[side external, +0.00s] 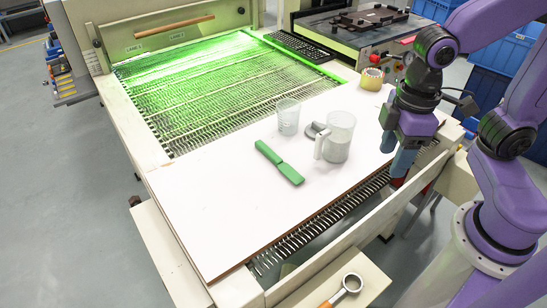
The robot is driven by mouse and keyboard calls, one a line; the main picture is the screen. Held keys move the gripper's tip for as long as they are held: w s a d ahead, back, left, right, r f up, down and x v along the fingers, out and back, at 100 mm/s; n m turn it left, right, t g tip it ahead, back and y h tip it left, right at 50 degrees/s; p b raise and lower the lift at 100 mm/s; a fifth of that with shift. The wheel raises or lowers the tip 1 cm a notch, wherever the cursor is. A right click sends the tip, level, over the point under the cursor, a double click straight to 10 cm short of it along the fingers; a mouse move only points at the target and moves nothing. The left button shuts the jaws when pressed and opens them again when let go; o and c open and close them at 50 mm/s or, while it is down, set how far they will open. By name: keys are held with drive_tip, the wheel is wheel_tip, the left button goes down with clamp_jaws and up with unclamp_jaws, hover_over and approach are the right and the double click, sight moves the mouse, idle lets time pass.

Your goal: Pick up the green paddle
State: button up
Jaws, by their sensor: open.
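The green paddle (280,163) lies flat on the white board (220,210), near its middle. It runs slantwise from upper left to lower right, with a narrower waist between its two ends. My gripper (393,181) is at the right edge of the board, pointing down, well to the right of the paddle and apart from it. It is open, and I see nothing held in it. The gap between its fingers is hard to make out in this view.
A tape roll (371,78) sits farther back. A green-lit conveyor (200,95) lies behind the board. The board's front left is clear.

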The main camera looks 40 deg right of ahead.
drive_tip(key=w+a+m, duration=0.3)
drive_tip(key=w+a, duration=0.2)
drive_tip(key=w, duration=0.7)
drive_tip(key=m, duration=0.8)
hover_over(270, 151)
wheel_tip(270, 151, down, 5)
wheel_tip(270, 151, down, 12)
drive_tip(key=shift+d+r, duration=0.1)
drive_tip(key=shift+d, duration=0.05)
drive_tip(key=shift+a+f, duration=0.2)
drive_tip(key=shift+f, duration=2.7)
clamp_jaws()
